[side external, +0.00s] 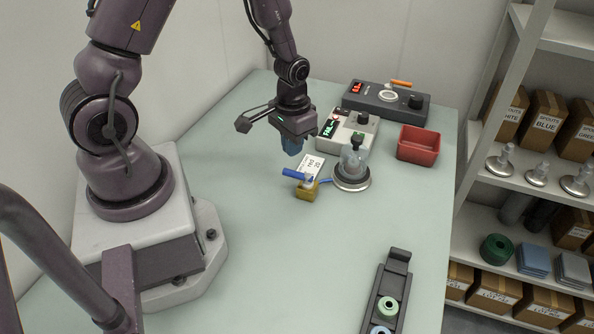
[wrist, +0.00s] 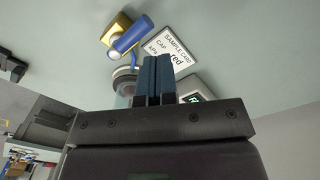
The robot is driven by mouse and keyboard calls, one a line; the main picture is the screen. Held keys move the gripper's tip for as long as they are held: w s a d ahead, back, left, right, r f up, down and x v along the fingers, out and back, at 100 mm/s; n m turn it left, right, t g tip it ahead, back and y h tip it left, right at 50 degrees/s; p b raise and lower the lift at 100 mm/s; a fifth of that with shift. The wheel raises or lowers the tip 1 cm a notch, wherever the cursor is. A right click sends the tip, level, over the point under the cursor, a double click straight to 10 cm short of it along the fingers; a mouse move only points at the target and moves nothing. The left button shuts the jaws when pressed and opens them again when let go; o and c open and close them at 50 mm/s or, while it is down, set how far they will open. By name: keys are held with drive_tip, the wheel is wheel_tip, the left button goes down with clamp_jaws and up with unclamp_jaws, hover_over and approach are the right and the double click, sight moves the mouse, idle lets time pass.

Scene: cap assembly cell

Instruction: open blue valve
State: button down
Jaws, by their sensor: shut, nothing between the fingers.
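The blue valve has a blue lever handle (side external: 294,173) on a small brass block (side external: 307,190). In the wrist view the handle (wrist: 132,34) lies slanted across the brass block (wrist: 115,26), at the upper left. A short blue tube (side external: 326,181) runs from the valve to a clear bell jar (side external: 354,160) on a round metal base. My gripper (side external: 293,147) hangs above and behind the valve, apart from the handle. Its blue fingers (wrist: 159,78) are together in the wrist view, with nothing held.
A sample card (side external: 313,166) lies behind the valve. A light box with a lit display (side external: 330,128), a dark control box (side external: 386,103) and a red bin (side external: 418,145) stand farther back. A dark rail (side external: 395,285) holds rings at the front. The table's middle is clear.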

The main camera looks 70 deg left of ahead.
sight(298, 176)
drive_tip(key=shift+f, duration=0.1)
drive_tip(key=shift+f, duration=2.2)
